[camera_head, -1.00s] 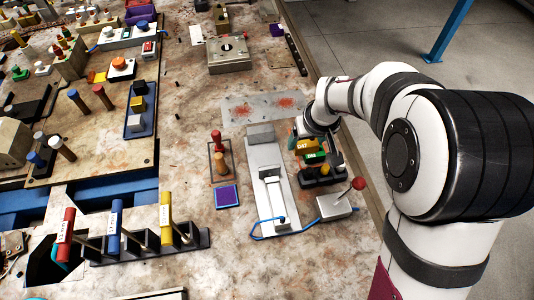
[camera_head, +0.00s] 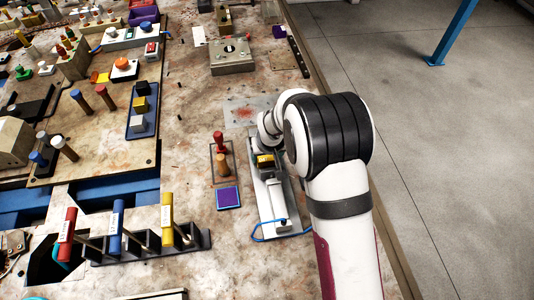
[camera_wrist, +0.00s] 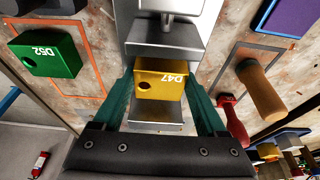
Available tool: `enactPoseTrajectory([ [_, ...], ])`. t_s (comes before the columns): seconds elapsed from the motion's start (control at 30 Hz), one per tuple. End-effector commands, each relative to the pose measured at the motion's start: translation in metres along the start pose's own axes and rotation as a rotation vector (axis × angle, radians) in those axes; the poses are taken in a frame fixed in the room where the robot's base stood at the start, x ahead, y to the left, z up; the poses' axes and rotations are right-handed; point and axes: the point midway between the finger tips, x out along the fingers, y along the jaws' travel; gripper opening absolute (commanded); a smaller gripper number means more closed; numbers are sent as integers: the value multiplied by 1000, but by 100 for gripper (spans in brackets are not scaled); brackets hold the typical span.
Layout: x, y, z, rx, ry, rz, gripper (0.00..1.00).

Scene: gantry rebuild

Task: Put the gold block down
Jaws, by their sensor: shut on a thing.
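The gold block (camera_wrist: 160,80), marked D47, sits between the two teal fingers of my gripper (camera_wrist: 161,92), which is shut on it. In the wrist view it is over the grey metal fixture (camera_wrist: 165,40), between a raised steel block and a lower steel part. I cannot tell whether it touches the fixture. In the head view the gold block (camera_head: 265,160) shows at the upper part of the long fixture (camera_head: 269,207). My arm hides most of the gripper there.
A green block (camera_wrist: 45,55) marked D52 lies left of the fixture in the wrist view, by an orange outline. On the other side are a wooden-coloured peg (camera_wrist: 262,90), a red peg (camera_wrist: 232,118) and a purple pad (camera_head: 228,197). A blue cable (camera_head: 262,239) curls round the fixture's near end.

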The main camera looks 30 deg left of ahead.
Motion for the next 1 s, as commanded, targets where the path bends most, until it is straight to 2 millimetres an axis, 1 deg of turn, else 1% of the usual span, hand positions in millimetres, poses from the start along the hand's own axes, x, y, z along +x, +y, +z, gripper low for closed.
enactPoseTrajectory([
  [0.03,0,0,0,0,0,0,80],
  [0.13,0,0,0,0,0,0,98],
  [0.17,0,0,0,0,0,0,100],
  [0.37,0,0,0,0,0,0,100],
  [0.47,-6,0,-1,0,0,0,100],
  [0.57,-25,0,-2,-1,3,0,100],
  [0.8,-89,0,-2,-1,4,1,100],
  [0.9,-109,0,-2,0,1,1,100],
  [1.0,-120,0,-1,0,-1,1,100],
])
